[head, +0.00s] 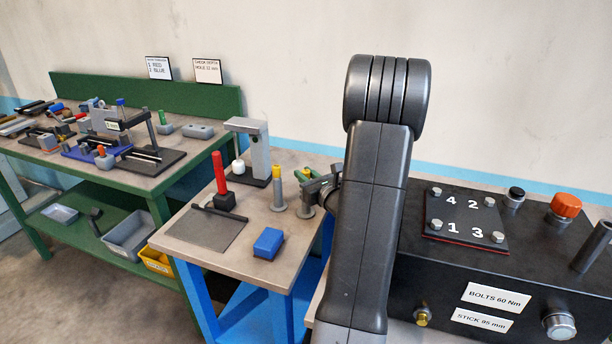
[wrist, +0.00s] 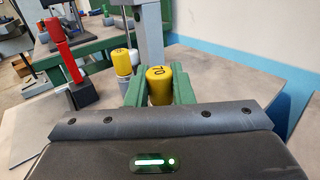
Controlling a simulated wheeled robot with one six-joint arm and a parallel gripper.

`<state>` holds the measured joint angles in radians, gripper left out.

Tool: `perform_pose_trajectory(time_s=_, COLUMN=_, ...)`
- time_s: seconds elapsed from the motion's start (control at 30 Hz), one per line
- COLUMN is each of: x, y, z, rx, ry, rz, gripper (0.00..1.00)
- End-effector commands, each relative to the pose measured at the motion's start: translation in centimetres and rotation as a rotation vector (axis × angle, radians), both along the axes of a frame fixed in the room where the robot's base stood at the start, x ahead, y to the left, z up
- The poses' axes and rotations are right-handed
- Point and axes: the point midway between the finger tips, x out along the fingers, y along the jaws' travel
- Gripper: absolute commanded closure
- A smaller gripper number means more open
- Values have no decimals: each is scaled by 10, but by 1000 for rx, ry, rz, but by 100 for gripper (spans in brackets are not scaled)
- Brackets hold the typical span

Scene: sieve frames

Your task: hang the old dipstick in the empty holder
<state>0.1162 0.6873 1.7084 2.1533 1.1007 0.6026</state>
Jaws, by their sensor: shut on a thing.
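My gripper (head: 313,184) is at the right side of the small table, partly hidden by my arm. In the wrist view its green fingers (wrist: 160,92) are shut on a yellow-capped thing, seemingly the old dipstick (wrist: 160,84).
A red-handled tool (head: 219,173) stands in a dark block at the left of the small table. A grey post (head: 258,155) stands behind, a blue block (head: 268,243) in front. A black machine box (head: 470,270) is at the right. A cluttered green bench (head: 160,190) is further left.

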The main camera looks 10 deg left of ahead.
Motion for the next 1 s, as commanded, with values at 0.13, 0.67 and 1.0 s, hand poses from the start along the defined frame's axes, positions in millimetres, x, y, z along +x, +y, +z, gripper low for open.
perform_pose_trajectory(time_s=0.13, x=0, y=0, z=1, rx=0, ry=0, rz=0, gripper=100)
perform_pose_trajectory(time_s=0.67, x=0, y=0, z=6, rx=-1, ry=-2, rz=0, gripper=54)
perform_pose_trajectory(time_s=1.0, x=0, y=0, z=62, rx=-2, ry=-6, rz=1, gripper=54)
